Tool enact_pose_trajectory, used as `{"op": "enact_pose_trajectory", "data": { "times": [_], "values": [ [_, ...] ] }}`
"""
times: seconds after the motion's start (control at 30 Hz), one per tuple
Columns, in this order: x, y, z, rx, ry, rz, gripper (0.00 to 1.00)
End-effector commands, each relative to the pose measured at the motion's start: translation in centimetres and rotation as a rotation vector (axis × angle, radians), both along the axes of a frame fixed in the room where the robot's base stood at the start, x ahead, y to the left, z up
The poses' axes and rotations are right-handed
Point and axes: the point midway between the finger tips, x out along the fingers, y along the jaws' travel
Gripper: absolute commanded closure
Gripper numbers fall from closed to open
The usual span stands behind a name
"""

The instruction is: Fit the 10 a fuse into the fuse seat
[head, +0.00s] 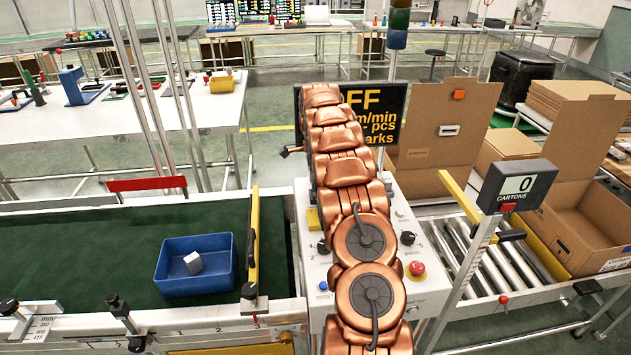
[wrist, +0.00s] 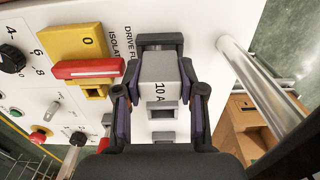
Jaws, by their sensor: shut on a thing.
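The grey fuse marked 10 A (wrist: 158,68) is between the two dark, purple-padded fingers of my gripper (wrist: 160,84) in the wrist view. My gripper is shut on its sides. A dark bracket-like frame (wrist: 160,38), apparently part of the fuse seat, shows just beyond the fuse, beside the printed words DRIVE FU. The fuse overlaps this frame in the picture; I cannot tell whether it is inside the seat or in front of it. In the head view my copper arm hides the gripper, fuse and seat.
A yellow isolator (wrist: 72,42) with a red handle (wrist: 88,68) is left of the fuse. A metal post (wrist: 255,85) stands at right. A blue bin (head: 195,275) holding a pale block (head: 193,263) sits on the green belt (head: 80,245). The panel has a red button (head: 417,268).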

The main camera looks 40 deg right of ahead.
Motion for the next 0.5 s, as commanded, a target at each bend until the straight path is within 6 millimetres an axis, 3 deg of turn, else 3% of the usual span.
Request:
{"op": "enact_pose_trajectory", "data": {
  "times": [0.5],
  "values": [
    [0.00, 0.01, -0.54, 0.000, 0.001, 0.000, 1.00]
  ]
}}
